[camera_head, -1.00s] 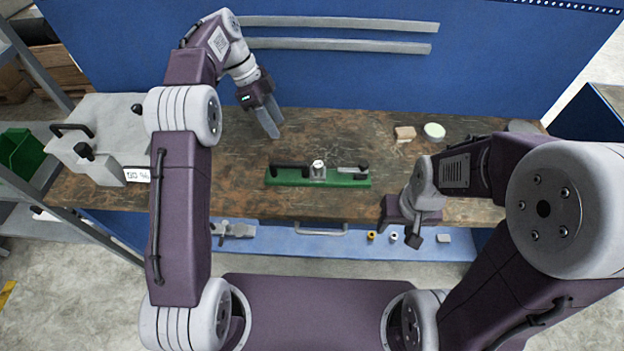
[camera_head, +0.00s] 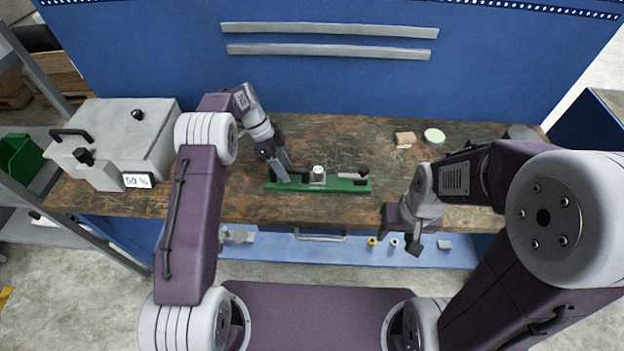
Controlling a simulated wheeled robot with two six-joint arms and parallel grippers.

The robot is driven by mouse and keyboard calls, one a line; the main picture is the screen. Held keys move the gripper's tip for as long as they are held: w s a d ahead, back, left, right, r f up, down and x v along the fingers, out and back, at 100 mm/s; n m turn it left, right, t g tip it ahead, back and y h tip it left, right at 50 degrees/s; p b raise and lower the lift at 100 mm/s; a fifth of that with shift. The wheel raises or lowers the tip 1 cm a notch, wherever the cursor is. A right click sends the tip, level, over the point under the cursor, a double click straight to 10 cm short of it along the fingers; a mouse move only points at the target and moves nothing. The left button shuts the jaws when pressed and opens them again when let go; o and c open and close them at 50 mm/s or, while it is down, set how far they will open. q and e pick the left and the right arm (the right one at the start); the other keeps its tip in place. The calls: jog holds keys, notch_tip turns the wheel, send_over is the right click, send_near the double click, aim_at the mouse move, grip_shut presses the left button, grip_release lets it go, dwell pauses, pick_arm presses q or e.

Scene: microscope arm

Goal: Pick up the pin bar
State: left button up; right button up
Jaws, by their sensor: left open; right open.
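A green bar-shaped base (camera_head: 330,187) lies on the brown workbench, near its middle. On it are a dark bar at the left end, a silver block with a round white top (camera_head: 318,175) in the middle, and a small dark and grey fitting (camera_head: 356,175) at the right. I cannot tell which of these parts is the pin bar. My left gripper (camera_head: 286,176) is open, pointing down at the left end of the green base, and partly covers the dark bar. Whether it touches is unclear. My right gripper (camera_head: 412,243) is open and empty at the bench's front edge.
A grey box (camera_head: 125,130) with a "50 %" display stands at the bench's left. A tan block (camera_head: 405,139) and a pale green disc (camera_head: 434,135) lie at the back right. Small parts lie on a blue shelf (camera_head: 330,252) below the front edge.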

pick_arm(q)
jog(key=shift+d+f, duration=0.25)
jog(key=shift+f, duration=0.3)
jog(key=shift+s, duration=0.1)
grip_shut()
jog(key=shift+r, duration=0.1)
dwell(0.8)
